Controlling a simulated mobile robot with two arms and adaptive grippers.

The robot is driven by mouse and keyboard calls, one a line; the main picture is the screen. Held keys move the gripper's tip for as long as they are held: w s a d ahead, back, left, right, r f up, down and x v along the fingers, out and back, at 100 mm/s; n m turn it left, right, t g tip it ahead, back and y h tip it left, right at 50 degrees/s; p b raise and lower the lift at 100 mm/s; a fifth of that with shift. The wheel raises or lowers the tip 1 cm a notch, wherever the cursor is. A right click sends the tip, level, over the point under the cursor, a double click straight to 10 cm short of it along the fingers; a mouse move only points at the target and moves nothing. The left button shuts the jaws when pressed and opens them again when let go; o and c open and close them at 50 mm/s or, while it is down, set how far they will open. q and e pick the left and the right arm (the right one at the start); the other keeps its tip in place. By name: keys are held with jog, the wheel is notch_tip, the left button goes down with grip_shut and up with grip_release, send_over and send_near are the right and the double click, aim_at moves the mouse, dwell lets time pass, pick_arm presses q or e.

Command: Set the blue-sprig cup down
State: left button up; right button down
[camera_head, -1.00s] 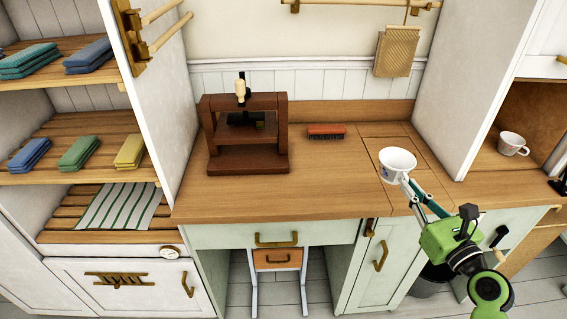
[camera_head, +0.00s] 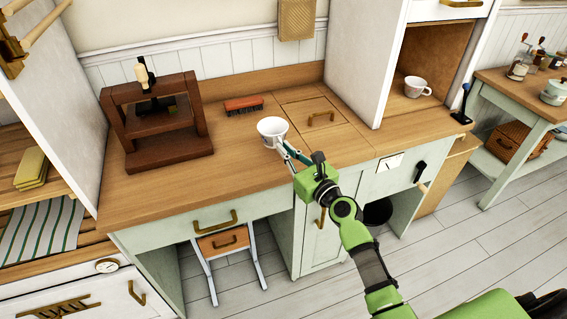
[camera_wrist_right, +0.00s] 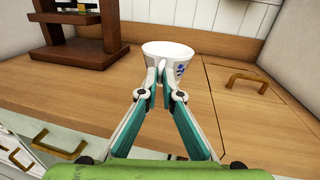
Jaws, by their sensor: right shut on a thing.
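The blue-sprig cup (camera_head: 272,129) is white, upright, and over the wooden counter (camera_head: 240,165), just left of the hatch panel. In the wrist view, the cup (camera_wrist_right: 182,57) shows a blue sprig on its side. My right gripper (camera_head: 283,146) is shut on the near side of the cup; its fingertips (camera_wrist_right: 162,72) meet at the cup wall. Whether the cup's base touches the counter is hard to tell, as the fingers hide part of it. My left gripper is not in view.
A brown wooden press (camera_head: 155,125) stands to the left and a red brush (camera_head: 243,105) lies behind the cup. The hatch handle (camera_head: 321,117) is at right. Another white cup (camera_head: 417,87) sits in the right cubby. Counter between press and cup is clear.

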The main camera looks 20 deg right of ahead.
jog(key=f, duration=0.1)
jog(key=f+b, duration=0.2)
jog(key=f, duration=0.1)
jog(key=shift+w+a, duration=0.3)
jog(key=c, duration=2.6)
grip_release()
jog(key=shift+f+b, duration=0.15)
jog(key=shift+b, duration=0.2)
jog(key=o, duration=0.4)
